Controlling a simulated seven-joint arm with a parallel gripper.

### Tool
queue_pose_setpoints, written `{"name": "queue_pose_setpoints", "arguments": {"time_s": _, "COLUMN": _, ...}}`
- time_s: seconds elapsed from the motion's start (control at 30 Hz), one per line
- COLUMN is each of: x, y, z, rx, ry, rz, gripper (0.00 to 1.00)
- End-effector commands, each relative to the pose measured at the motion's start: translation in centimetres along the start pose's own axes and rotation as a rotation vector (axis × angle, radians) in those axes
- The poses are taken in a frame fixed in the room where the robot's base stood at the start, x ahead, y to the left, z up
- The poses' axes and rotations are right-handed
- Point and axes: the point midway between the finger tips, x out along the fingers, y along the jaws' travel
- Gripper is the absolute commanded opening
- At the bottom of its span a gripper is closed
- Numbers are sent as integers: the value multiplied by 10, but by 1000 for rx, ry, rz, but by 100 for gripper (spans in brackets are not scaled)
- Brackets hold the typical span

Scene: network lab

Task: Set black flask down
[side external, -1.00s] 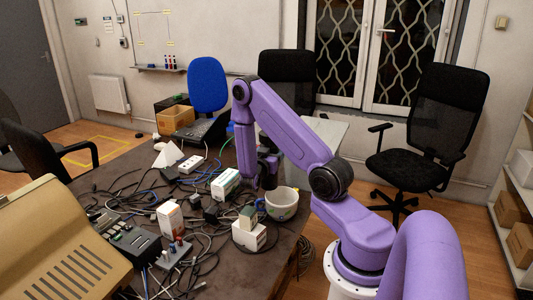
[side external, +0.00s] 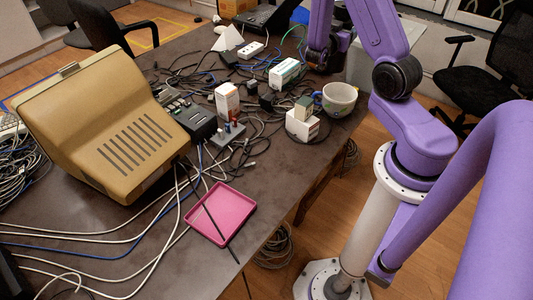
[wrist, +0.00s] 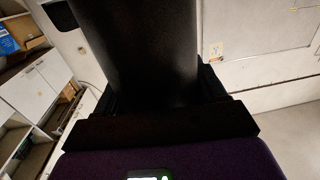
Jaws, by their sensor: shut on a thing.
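The black flask (wrist: 140,45) fills the upper middle of the wrist view, close to the camera. My gripper (wrist: 155,100) is shut on it, with dark fingers on both sides; its far end is out of frame. In the side external view my gripper (side external: 318,60) is low over the far right part of the table, behind the patterned cup (side external: 340,99) and right of a white-and-green box (side external: 284,73). The flask cannot be told apart from the dark fingers there, and I cannot tell whether it touches the table.
The brown table (side external: 275,185) holds tangled cables, a power strip (side external: 251,50), small boxes and a beige monitor (side external: 100,130). A small box lies on a white box (side external: 302,125) beside the cup. A pink tray (side external: 220,213) near the front edge holds only a thin dark cable across it.

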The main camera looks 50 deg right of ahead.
Motion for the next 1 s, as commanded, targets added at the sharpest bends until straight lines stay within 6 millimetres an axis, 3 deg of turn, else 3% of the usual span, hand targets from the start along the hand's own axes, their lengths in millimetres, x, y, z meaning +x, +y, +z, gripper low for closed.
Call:
{"name": "queue_pose_setpoints", "arguments": {"time_s": 0.37, "x": -84, "y": -47, "z": 3, "rx": 0, "ry": -7, "rz": -111, "gripper": 15}}
{"name": "queue_pose_setpoints", "arguments": {"time_s": 0.6, "x": -174, "y": -72, "z": 4, "rx": -3, "ry": -11, "rz": -217, "gripper": 15}}
{"name": "queue_pose_setpoints", "arguments": {"time_s": 0.8, "x": -250, "y": -75, "z": 3, "rx": -3, "ry": -9, "rz": -307, "gripper": 15}}
{"name": "queue_pose_setpoints", "arguments": {"time_s": 1.0, "x": -307, "y": -67, "z": 2, "rx": -4, "ry": -5, "rz": -376, "gripper": 15}}
